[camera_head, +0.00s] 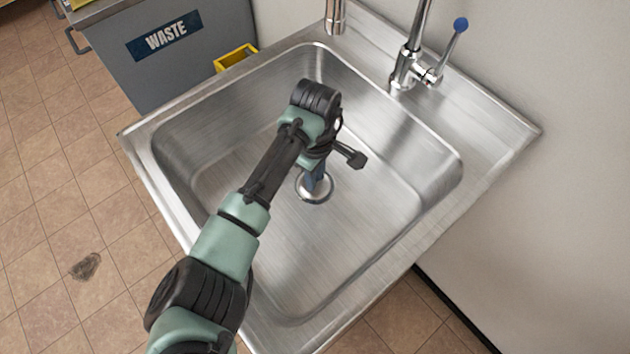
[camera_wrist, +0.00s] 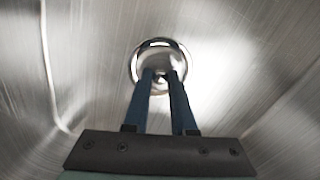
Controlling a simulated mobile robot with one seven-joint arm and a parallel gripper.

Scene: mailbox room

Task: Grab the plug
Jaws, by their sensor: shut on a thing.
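The plug (camera_wrist: 160,56) is a round, shiny metal disc in the wrist view, with a small knob at its middle. In the head view the plug (camera_head: 314,197) shows at the bottom of the steel sink (camera_head: 370,245), partly hidden by my fingers. My gripper (camera_head: 316,180) reaches down into the sink with its blue fingers at the plug. In the wrist view my gripper (camera_wrist: 162,76) has its two fingertips close together on the plug's knob, one on each side. I cannot tell whether the plug is seated in the drain or slightly raised.
The sink walls surround my gripper, and the basin floor around the plug is bare. A faucet (camera_head: 408,68) with a blue-tipped lever (camera_head: 449,45) stands at the back rim. A grey waste bin (camera_head: 165,50) and a yellow container (camera_head: 236,57) are beyond the sink's left side.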

